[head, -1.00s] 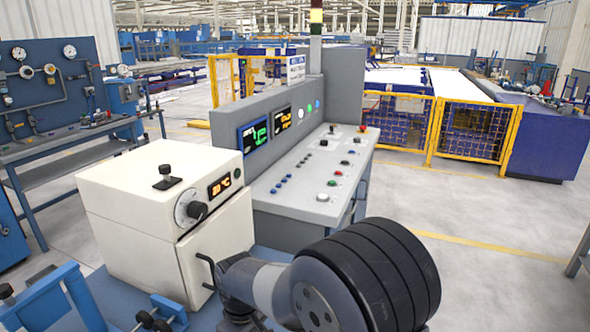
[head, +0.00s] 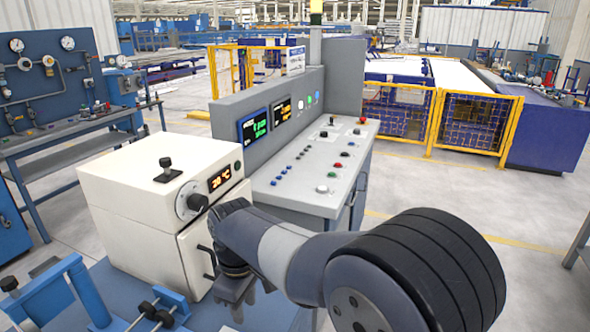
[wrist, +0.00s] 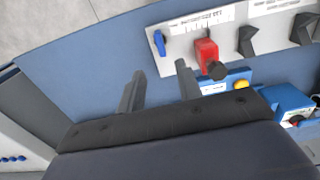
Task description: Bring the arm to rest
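My arm reaches over the blue bench top, in front of the white oven (head: 150,215) in the head view. My gripper (head: 240,292) points down beside the oven's front right corner, partly hidden by my own arm. In the wrist view my gripper (wrist: 160,70) has its two grey fingers apart, with nothing between them. Below and past the fingers lies the blue bench top (wrist: 85,65). The fingers seem clear of it.
A grey control console (head: 310,175) stands behind the arm. A blue clamp frame (head: 50,290) is at the lower left. In the wrist view a red-handled part (wrist: 206,55) and a white panel with dark stands (wrist: 246,38) lie near the right finger. Yellow fencing (head: 470,120) is farther back.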

